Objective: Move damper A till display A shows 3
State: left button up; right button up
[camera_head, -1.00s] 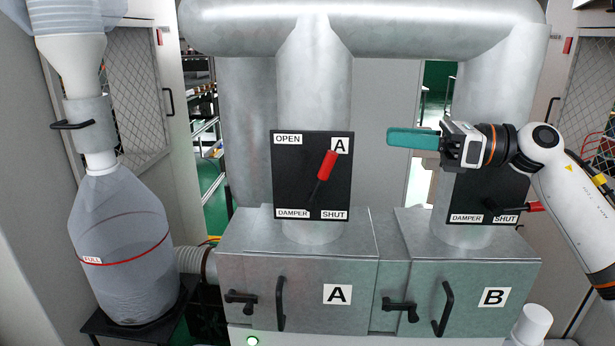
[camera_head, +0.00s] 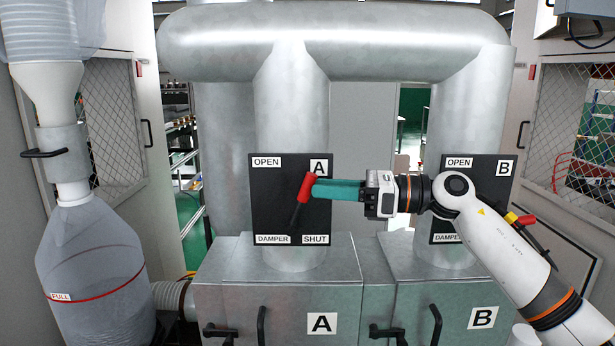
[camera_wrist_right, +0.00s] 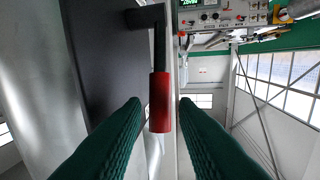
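The damper A lever has a red handle (camera_head: 307,188) on a dark rod. It leans up and to the right on the black plate (camera_head: 265,195) marked A, OPEN and SHUT. My right gripper (camera_head: 318,189) reaches it from the right, its teal fingers level with the handle. In the right wrist view, the red handle (camera_wrist_right: 160,103) stands between the two open fingertips, with a gap on each side. Display A cannot be made out; a small green display (camera_wrist_right: 208,3) shows at that view's top edge, too cut off to read or identify. My left gripper is out of view.
Damper B's plate (camera_head: 478,165) is partly behind my right arm, with its red handle (camera_head: 520,219) to the right. Metal boxes marked A (camera_head: 240,300) and B (camera_head: 455,300) stand below the plates. A clear bag (camera_head: 90,270) hangs at the left.

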aim_at(308, 187)
jog(key=shift+w+a+p, duration=0.2)
jog(key=shift+a+p, duration=0.1)
jog(key=shift+a, duration=0.7)
jog(key=shift+w+a+p, duration=0.2)
jog(key=shift+a+p, duration=0.05)
jog(key=shift+a, duration=0.75)
jog(key=shift+c, duration=0.6)
grip_shut()
